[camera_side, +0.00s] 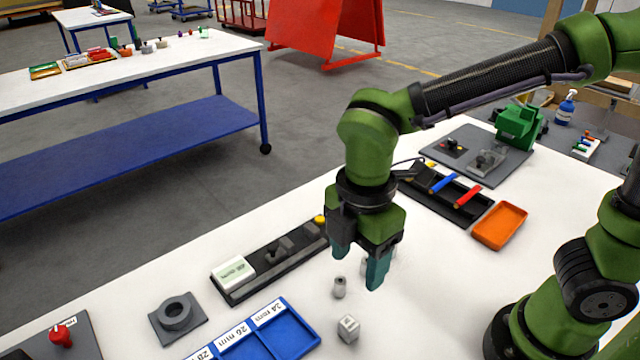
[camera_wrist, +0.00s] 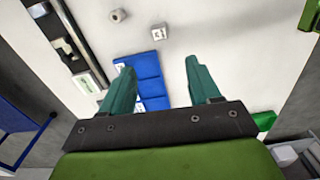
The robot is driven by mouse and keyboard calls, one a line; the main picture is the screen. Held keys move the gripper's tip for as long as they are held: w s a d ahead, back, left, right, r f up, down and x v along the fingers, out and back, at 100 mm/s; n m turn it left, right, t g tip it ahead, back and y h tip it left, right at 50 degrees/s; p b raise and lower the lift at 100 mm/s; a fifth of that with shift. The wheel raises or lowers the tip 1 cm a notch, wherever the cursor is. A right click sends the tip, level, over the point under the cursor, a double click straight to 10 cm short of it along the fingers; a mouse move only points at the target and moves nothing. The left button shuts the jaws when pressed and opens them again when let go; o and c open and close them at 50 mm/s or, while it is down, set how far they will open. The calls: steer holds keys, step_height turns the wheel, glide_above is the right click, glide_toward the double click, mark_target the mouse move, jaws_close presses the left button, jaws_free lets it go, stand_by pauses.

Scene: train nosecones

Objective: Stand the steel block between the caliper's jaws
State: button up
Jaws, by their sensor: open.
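The steel block (camera_side: 348,329) is a small light-grey block with a dark mark on one face. It sits on the white table in front of my gripper, and also shows in the wrist view (camera_wrist: 159,32). The caliper (camera_side: 272,262) lies on a dark base with a white display and grey jaws; it is left of my gripper and partly shows in the wrist view (camera_wrist: 85,66). The gap between its jaws is hard to make out. My gripper (camera_side: 358,265) points down above the table, its teal fingers apart. No held object shows between them in the wrist view (camera_wrist: 158,68).
A round grey steel piece (camera_side: 339,288) stands between the block and my gripper. Grey pieces behind the fingers are partly hidden. A blue tray (camera_side: 318,341) with size labels lies front left, beside a grey ring on a plate (camera_side: 178,316). An orange tray (camera_side: 500,225) is right.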

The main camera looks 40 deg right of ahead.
glide_above(349, 323)
steer(key=shift+n, duration=0.3)
steer(key=f, duration=1.1)
steer(key=shift+s+d+f, duration=0.2)
steer(key=shift+s+f, duration=0.05)
steer(key=shift+f, duration=0.05)
steer(key=shift+w+a+f, duration=0.1)
steer(key=shift+f, duration=1.25)
steer(key=shift+w+a+f, duration=0.1)
steer(key=shift+f, duration=1.25)
steer(key=shift+c, duration=0.3)
jaws_close()
